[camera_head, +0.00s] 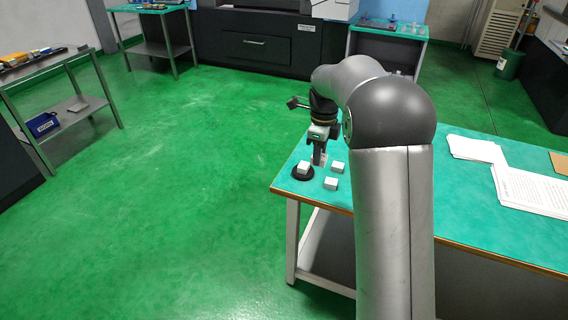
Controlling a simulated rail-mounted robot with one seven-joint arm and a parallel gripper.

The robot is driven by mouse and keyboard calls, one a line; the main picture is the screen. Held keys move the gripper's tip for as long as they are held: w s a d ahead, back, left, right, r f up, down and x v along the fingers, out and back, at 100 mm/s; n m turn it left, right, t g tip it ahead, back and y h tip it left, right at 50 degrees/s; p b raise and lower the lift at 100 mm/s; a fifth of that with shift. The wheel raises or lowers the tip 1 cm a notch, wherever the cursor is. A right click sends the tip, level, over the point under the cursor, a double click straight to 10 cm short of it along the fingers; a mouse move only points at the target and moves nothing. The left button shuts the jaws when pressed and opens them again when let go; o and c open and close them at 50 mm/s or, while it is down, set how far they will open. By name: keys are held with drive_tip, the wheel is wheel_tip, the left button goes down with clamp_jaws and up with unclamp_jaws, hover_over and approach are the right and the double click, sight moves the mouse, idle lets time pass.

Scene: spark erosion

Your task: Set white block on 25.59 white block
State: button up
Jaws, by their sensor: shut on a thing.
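My gripper (319,158) points down over the near left corner of the green-topped table (455,227). It is shut on a small pale thing that looks like a white block, mostly hidden by the fingers. One white block (303,166) sits on a round black base (302,174), just left of and below the fingers in the picture. A second white block (337,167) lies to the right of the fingers. A third white block (330,183) lies nearer the table's front edge. Any numbers on the blocks are too small to read. I cannot tell whether the held thing touches anything.
White paper sheets (535,192) lie on the table to the right. The table's left and front edges are close to the blocks. My arm hides part of the tabletop. A grey shelf unit (68,118) stands at the left, with open green floor between.

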drive_tip(key=shift+w+a+f, duration=0.1)
drive_tip(key=shift+w+a, duration=0.6)
drive_tip(key=shift+a, duration=0.05)
drive_tip(key=w+f+p, duration=0.3)
drive_tip(key=w, duration=0.5)
drive_tip(key=p, duration=0.2)
hover_over(304, 165)
drive_tip(key=f, duration=0.5)
drive_tip(key=shift+s+f, duration=0.25)
drive_tip(key=shift+f, duration=0.05)
drive_tip(key=shift+w+f, duration=0.4)
drive_tip(key=shift+f, duration=1.6)
drive_tip(key=shift+f, duration=0.15)
drive_tip(key=shift+f, duration=0.15)
drive_tip(key=o, duration=1.1)
